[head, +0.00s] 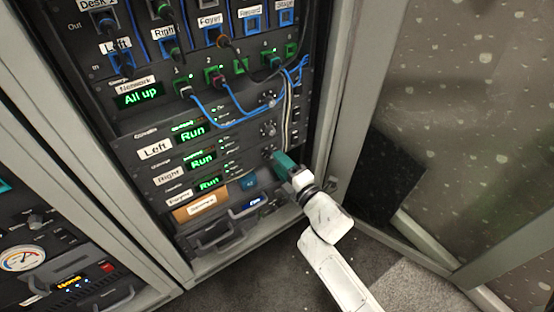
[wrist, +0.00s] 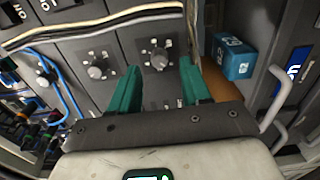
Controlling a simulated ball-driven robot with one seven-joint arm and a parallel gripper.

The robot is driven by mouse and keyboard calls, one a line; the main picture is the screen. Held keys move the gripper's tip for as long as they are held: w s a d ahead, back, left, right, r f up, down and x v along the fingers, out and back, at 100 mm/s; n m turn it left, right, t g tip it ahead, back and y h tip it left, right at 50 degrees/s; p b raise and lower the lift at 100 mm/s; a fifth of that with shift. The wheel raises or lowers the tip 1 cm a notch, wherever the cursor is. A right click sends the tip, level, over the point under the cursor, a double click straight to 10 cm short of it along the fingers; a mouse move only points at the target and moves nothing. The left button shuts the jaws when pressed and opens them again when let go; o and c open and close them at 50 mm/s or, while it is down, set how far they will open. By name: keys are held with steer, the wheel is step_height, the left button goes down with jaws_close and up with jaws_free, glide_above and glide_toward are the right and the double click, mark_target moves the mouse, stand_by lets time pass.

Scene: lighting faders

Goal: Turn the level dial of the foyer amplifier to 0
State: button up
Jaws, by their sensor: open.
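The foyer amplifier (head: 180,193) is the lowest of three stacked units in the rack in the head view, and its green display reads "Run". Its level dial is hidden behind my gripper (head: 284,163) there. In the wrist view a round grey dial (wrist: 158,61) with white tick marks sits on the lowest panel, which fits the foyer unit. My gripper (wrist: 160,88) is open, with one teal finger on each side of that dial in the picture. I cannot tell whether the fingers touch it. The dial's setting is too small to read.
A neighbouring dial (wrist: 96,71) sits left in the wrist view. Pale cables (wrist: 95,24) run along the panels' edge. A blue box (wrist: 233,57) stands below the amplifiers. Blue patch cables (head: 228,115) hang above them. The open cabinet door (head: 470,140) stands to the right.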

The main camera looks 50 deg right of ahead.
steer(key=p+v, duration=0.1)
steer(key=v, duration=0.7)
stand_by(0.5)
